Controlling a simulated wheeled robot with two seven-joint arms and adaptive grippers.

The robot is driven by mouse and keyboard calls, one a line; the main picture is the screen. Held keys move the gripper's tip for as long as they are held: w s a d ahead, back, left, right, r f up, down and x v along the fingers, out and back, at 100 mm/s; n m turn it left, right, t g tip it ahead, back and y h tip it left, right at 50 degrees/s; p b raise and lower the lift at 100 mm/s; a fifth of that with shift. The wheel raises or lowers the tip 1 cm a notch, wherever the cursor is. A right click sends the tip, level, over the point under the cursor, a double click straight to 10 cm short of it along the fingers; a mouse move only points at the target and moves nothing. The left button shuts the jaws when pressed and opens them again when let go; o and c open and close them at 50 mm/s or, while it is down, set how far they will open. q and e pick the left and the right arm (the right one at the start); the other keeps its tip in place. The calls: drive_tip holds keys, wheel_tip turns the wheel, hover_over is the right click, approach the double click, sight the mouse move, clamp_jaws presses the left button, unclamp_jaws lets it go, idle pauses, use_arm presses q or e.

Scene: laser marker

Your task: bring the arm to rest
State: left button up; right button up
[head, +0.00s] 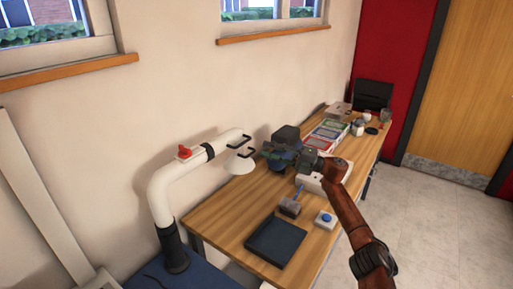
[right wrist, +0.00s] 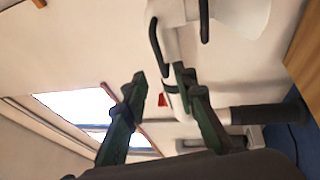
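My right arm comes in from the lower right of the head view, and my right gripper (head: 308,163) is over the workbench, just right of a dark blue-grey machine (head: 285,138). My left gripper is out of view.
The wooden bench (head: 228,208) runs along the wall. A black tray (head: 276,243), a grey fixture with a blue part (head: 290,207) and a white button box (head: 325,218) are at its near end. A white unit (head: 310,184) sits below my gripper. Coloured boxes (head: 328,132) lie farther back.

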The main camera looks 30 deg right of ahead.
drive_tip(key=shift+v, duration=0.95)
drive_tip(key=shift+w, duration=0.1)
